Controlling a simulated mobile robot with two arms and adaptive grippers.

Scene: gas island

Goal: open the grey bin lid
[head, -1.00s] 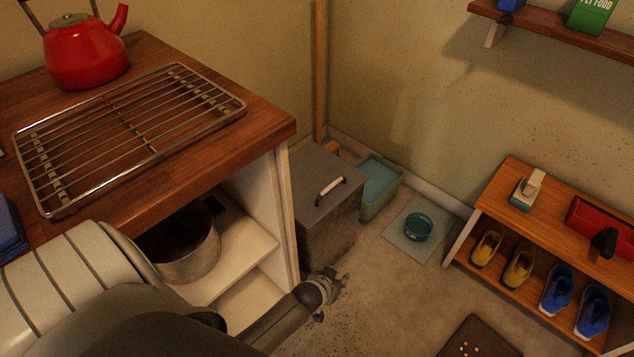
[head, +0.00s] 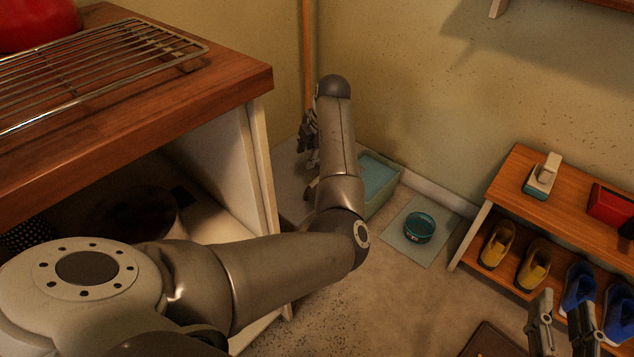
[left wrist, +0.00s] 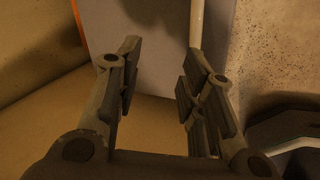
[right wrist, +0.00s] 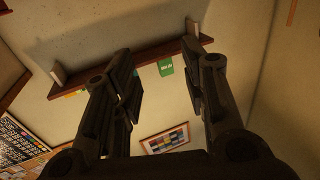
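The grey bin (head: 287,180) stands beside the counter; my left arm hides most of it, including its handle, in the head view. A pale grey part of its top shows. My left gripper (head: 306,140) is over the bin's back part, near the wall. In the left wrist view my left gripper (left wrist: 160,85) is open, with a grey surface beyond its fingers. A pale bar (left wrist: 196,22) there runs down toward the right finger; I cannot tell whether it is the handle or whether they touch. My right gripper (head: 562,325) is open and empty, low at the right.
The wooden counter (head: 215,88) with a wire rack (head: 110,60) is close on the left. A teal tray (head: 378,178) and a bowl on a mat (head: 419,228) lie right of the bin. A shoe rack (head: 530,215) stands at the right.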

